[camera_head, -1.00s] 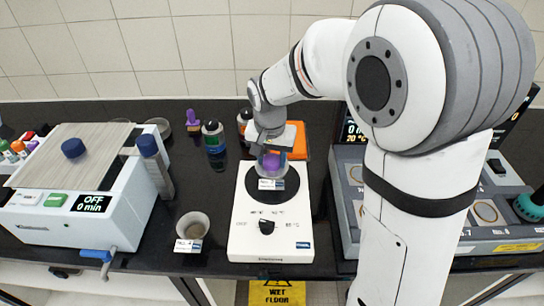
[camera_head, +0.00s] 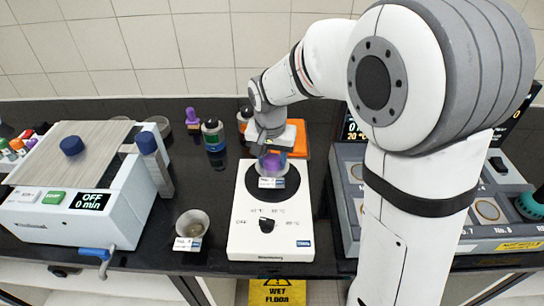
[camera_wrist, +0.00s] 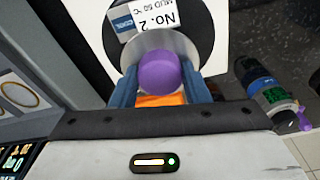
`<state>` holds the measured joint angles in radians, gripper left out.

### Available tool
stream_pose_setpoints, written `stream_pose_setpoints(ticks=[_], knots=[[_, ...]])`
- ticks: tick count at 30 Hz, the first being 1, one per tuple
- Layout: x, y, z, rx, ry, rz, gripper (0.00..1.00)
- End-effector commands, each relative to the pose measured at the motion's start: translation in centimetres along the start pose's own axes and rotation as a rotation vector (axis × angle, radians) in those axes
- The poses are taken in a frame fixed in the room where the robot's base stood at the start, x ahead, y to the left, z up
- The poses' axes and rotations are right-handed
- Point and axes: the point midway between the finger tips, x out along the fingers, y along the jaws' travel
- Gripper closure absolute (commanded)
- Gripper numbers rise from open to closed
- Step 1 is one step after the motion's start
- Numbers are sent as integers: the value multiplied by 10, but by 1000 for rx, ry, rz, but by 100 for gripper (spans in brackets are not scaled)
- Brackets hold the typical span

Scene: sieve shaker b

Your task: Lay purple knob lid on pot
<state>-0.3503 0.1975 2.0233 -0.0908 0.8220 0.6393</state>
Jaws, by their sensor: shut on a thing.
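The purple knob (camera_head: 272,161) of the lid sits between the blue fingers of my gripper (camera_head: 272,157), which is shut on it. In the wrist view the knob (camera_wrist: 160,73) is between both fingertips (camera_wrist: 165,88), with the grey lid disc (camera_wrist: 168,40) around its base. The pot stands on the dark round plate of the white heater (camera_head: 245,235). Its white label (camera_wrist: 160,14) reads "No. 2 MUD 50 °C". The lid is over the pot and hides most of it. I cannot tell whether the lid touches the rim.
A small labelled bowl (camera_head: 192,224) stands left of the heater. The white sieve shaker (camera_head: 75,215) is farther left. A grey instrument (camera_head: 500,238) is at the right, beyond my arm.

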Motion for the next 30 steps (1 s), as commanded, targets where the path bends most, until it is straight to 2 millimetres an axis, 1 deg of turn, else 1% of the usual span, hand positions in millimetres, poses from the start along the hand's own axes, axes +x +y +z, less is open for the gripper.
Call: stream_pose_setpoints(ticks=[4, 5, 12, 14, 23, 30], knots=[[0, 0, 0, 0, 0, 0, 80], [0, 0, 0, 0, 0, 0, 57], [0, 0, 0, 0, 0, 0, 37], [0, 0, 0, 0, 0, 0, 33], [-3, 0, 0, 0, 0, 0, 33], [-21, 0, -3, 0, 1, -1, 33]])
